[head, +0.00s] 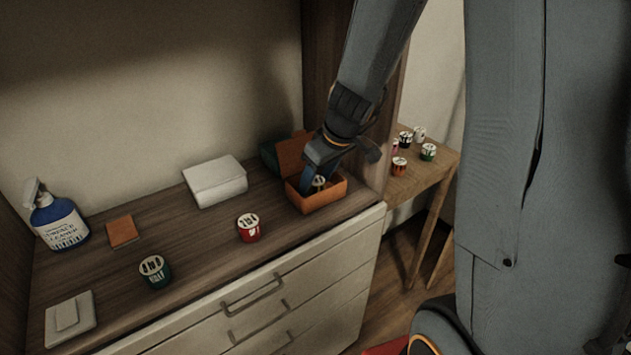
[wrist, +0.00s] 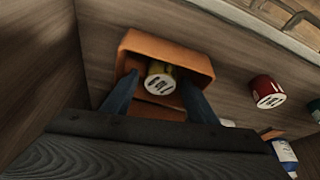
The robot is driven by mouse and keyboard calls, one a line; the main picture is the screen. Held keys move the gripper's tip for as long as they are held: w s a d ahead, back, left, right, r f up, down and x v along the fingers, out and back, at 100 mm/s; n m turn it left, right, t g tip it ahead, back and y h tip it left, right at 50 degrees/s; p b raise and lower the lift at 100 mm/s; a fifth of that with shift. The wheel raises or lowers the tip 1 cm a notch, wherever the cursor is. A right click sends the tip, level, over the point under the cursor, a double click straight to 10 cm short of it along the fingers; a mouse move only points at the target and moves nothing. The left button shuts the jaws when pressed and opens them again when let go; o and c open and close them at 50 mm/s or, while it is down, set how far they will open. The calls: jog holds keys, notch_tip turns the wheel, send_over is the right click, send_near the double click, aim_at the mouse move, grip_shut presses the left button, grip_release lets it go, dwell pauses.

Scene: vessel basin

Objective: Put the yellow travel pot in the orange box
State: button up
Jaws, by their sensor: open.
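The orange box (head: 322,202) stands open near the right end of the wooden counter, with its lid tilted up behind it. The yellow travel pot (wrist: 161,76), with a white marked top, is inside the box; its top shows in the head view (head: 319,182). My gripper (wrist: 159,80) reaches into the box with its blue fingers apart, one on each side of the pot. Small gaps to the pot seem to show. The pot's lower part is hidden, so I cannot see whether it touches the box floor.
A red pot (head: 248,228) and a green pot (head: 155,271) stand on the counter. A white box (head: 215,181), a green box (head: 270,156), an orange pad (head: 122,231), a spray bottle (head: 57,216) and a white switch plate (head: 70,320) are around them. Several pots stand on a side table (head: 425,175).

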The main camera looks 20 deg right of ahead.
jog(key=v, duration=1.1)
jog(key=s+a+f+m+g+h, duration=0.2)
jog(key=s+f+m, duration=0.3)
jog(key=s+f, duration=0.4)
jog(key=shift+s+f+m+g+b, duration=0.3)
jog(key=shift+s+f+b, duration=0.1)
jog(key=shift+s, duration=1.85)
